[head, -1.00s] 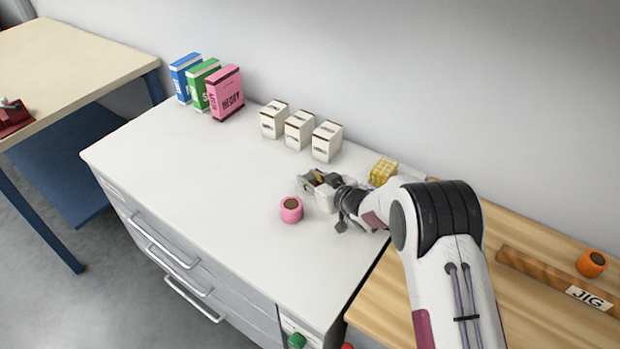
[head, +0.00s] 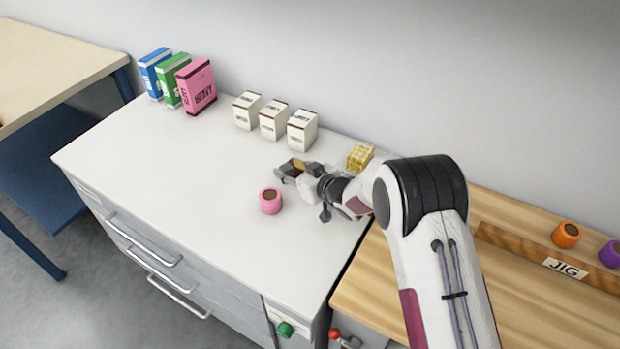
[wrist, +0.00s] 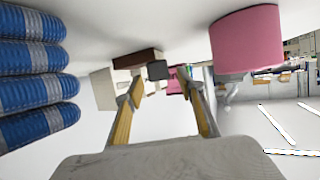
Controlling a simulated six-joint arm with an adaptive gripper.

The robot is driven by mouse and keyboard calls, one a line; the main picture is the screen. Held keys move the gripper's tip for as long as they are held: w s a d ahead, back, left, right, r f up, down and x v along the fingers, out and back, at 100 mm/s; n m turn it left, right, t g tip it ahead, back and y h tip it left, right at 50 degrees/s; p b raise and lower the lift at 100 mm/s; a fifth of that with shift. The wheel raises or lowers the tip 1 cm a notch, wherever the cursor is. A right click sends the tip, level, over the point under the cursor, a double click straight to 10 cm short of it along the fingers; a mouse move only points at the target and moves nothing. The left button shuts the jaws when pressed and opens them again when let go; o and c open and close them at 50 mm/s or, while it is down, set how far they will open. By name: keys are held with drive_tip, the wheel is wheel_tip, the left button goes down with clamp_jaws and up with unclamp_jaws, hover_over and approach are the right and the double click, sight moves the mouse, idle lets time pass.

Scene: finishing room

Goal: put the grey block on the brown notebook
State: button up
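My gripper (wrist: 160,82) points away in the wrist view, its fingers with yellowish pads spread apart. A small dark grey block (wrist: 157,70) shows between the fingertips, with gaps at both sides, so no grip on it is visible. A flat dark brown piece, likely the brown notebook (wrist: 138,58), lies just left of the block in that view. I cannot tell whether the block rests on it or only overlaps it. In the head view my gripper (head: 287,172) is low over the white counter, behind the pink cup; the block and notebook are not clear there.
The pink cup (head: 270,200) stands close in front of my gripper. Three white boxes (head: 273,120) and upright books (head: 197,87) stand along the wall. The counter's left (head: 150,165) is clear.

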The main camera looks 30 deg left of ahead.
drive_tip(key=shift+v, duration=5.1)
drive_tip(key=shift+w, duration=0.1)
